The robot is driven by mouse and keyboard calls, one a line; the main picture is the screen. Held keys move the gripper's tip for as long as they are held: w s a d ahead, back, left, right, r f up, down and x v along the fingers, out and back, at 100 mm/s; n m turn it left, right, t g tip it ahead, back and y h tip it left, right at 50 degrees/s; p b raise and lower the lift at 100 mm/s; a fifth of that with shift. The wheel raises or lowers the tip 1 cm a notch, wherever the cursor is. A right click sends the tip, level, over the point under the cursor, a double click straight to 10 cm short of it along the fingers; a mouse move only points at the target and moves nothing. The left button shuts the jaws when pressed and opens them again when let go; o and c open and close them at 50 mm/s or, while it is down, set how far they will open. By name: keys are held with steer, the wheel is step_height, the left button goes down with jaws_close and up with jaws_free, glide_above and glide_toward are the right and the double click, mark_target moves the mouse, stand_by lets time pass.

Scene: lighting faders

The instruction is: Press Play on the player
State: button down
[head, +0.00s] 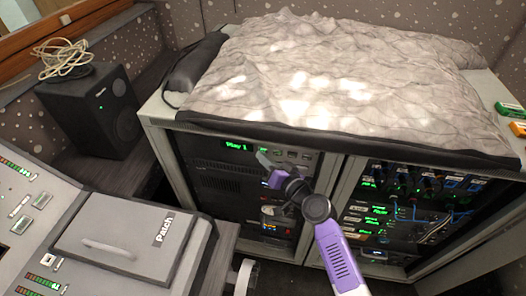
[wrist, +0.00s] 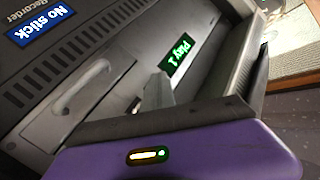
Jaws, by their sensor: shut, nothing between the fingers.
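The player (head: 215,149) is the top unit in the left bay of the rack. Its green display (head: 236,146) reads "Play 1"; the same display shows tilted in the wrist view (wrist: 179,57). A row of small buttons lies right of the display in the head view, too small to read. My gripper (head: 264,159) is shut and empty, with its tips at the player's front just right of and below the display. In the wrist view a grey fingertip (wrist: 158,92) points toward the panel below the display. I cannot tell whether it touches a button, and my gripper hides part of the panel.
A recorder panel with a blue "No stick" screen (wrist: 45,22) and a handle (wrist: 80,88) shows in the wrist view. The rack's right bay (head: 410,215) holds cabled units. A grey cloth (head: 330,75) covers the rack top. A speaker (head: 92,108) and mixing desk (head: 130,235) stand left.

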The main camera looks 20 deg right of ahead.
steer(key=shift+s+a, duration=0.45)
steer(key=shift+s, duration=0.15)
steer(key=shift+s+a+p, duration=0.3)
steer(key=shift+s+a, duration=0.45)
steer(key=shift+s, duration=0.3)
steer(key=shift+s+a+p, duration=0.3)
steer(key=shift+s+a, duration=0.4)
steer(key=shift+s, duration=0.3)
